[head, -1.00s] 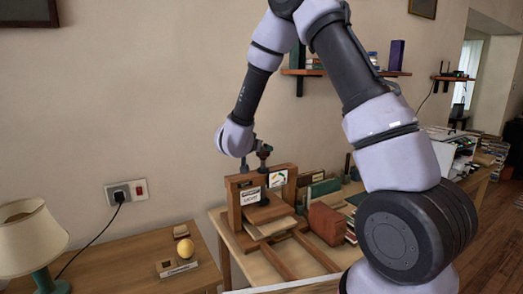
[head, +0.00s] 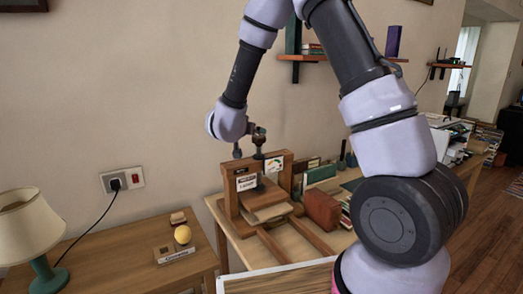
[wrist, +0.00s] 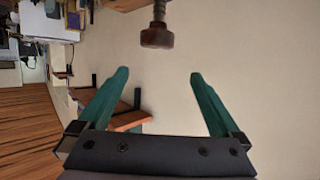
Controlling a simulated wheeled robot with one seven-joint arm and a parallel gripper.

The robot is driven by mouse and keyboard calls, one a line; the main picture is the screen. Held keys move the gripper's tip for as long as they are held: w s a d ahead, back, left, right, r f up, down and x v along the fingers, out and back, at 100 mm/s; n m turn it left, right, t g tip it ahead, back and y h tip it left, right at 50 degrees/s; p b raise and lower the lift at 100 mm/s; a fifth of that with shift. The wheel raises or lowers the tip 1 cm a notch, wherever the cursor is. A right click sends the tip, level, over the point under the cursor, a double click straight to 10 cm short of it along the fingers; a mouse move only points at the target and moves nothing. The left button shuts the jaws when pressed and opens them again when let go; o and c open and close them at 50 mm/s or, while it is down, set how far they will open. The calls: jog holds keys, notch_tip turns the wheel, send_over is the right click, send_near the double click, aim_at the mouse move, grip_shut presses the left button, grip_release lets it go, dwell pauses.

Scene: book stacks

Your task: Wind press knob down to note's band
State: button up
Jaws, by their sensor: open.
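The wooden book press (head: 231,199) stands on the table with its screw and dark knob (head: 259,136) at the top. A white note (head: 247,183) is fixed to its front; its writing is too small to read surely. A dial card with coloured bands (head: 274,165) is beside the screw; its pointer is not clear. My gripper (head: 247,142) is at knob height, beside the screw. In the wrist view my gripper (wrist: 158,74) has its teal fingers wide apart and empty. The brown round knob (wrist: 157,36) shows beyond the fingertips, between their lines, apparently untouched.
Books (head: 322,209) stand right of the press on the table. A wall shelf (head: 303,57) is above to the right. On the left a side table (head: 120,240) holds a lamp (head: 27,225) and a yellow ball (head: 182,234).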

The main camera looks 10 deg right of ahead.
jog(key=w+d+r+n+t+y, duration=0.1)
jog(key=w, duration=0.2)
jog(key=w+d+r+t+y, duration=0.1)
jog(key=w, duration=0.2)
jog(key=w+d+r+n+t, duration=0.1)
jog(key=w+t, duration=0.1)
jog(key=w, duration=0.1)
jog(key=shift+w+r+n+y, duration=0.2)
jog(key=shift+n+y, duration=0.1)
jog(key=shift+y, duration=0.1)
jog(key=w+d+r+n+t+y, duration=0.1)
jog(key=w+d+n+t+y, duration=0.15)
jog(key=w+n+y, duration=0.35)
jog(key=n+g+y, duration=0.9)
jog(key=g+y, duration=0.2)
jog(key=y, duration=0.2)
send_near(259, 141)
jog(key=w+a, duration=0.2)
jog(key=w, duration=0.2)
jog(key=shift+t, duration=0.25)
jog(key=x, duration=1)
jog(key=shift+a+r, duration=0.1)
jog(key=shift+a, duration=0.1)
jog(key=c, duration=1.4)
jog(key=shift+m+t, duration=0.3)
jog(key=shift+t, duration=0.3)
